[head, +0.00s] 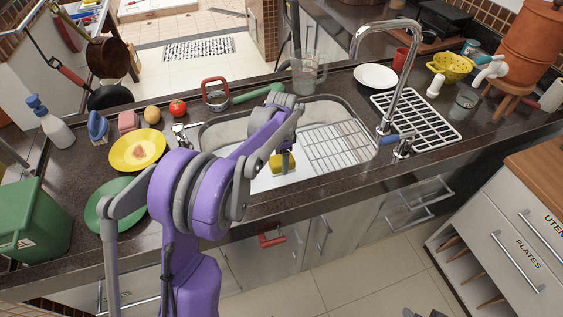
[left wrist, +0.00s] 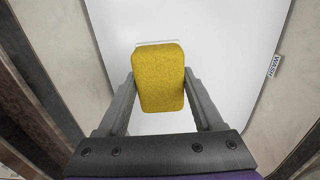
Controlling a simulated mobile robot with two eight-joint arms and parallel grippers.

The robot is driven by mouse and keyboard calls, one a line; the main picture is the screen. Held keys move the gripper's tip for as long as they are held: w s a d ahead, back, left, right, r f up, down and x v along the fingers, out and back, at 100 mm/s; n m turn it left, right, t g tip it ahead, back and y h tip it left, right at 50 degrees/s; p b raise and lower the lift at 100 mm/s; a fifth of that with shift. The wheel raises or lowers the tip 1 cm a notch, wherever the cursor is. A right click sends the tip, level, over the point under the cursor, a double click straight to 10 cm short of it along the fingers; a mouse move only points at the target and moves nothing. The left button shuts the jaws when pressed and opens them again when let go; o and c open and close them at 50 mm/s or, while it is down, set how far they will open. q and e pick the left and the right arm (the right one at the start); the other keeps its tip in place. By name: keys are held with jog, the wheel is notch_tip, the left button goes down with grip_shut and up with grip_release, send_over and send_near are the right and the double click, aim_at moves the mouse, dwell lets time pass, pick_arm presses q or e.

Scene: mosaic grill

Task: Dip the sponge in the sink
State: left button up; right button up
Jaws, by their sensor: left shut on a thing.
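The yellow sponge (left wrist: 158,78) is held between the two fingers of my left gripper (left wrist: 160,92), which is shut on it. In the head view my left arm reaches over the counter, and the sponge (head: 282,163) shows inside the left part of the sink (head: 245,125). A plain white surface (left wrist: 215,45) lies beneath it in the left wrist view; I cannot tell whether the sponge touches it or whether it is water. A label reading WASH (left wrist: 273,66) is on the sink's side. Small grey parts at the bottom edge of the head view may be my right gripper.
A wire rack (head: 340,145) covers the sink's right part. The tall faucet (head: 385,95) rises at its right end, beside a drying rack (head: 425,120). A yellow plate (head: 120,158), green plate (head: 105,215) and tomato (head: 178,108) are on the counter at left.

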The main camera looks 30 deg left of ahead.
pick_arm(q)
jog(key=shift+r+p, duration=1.75)
jog(key=shift+r, duration=1.75)
notch_tip(320, 180, up, 5)
jog(key=shift+f+p, duration=0.1)
jog(key=shift+p, duration=1)
pick_arm(e)
notch_tip(320, 180, up, 8)
jog(key=w, duration=0.2)
jog(key=shift+w+f, duration=0.2)
jog(key=shift+s, duration=0.1)
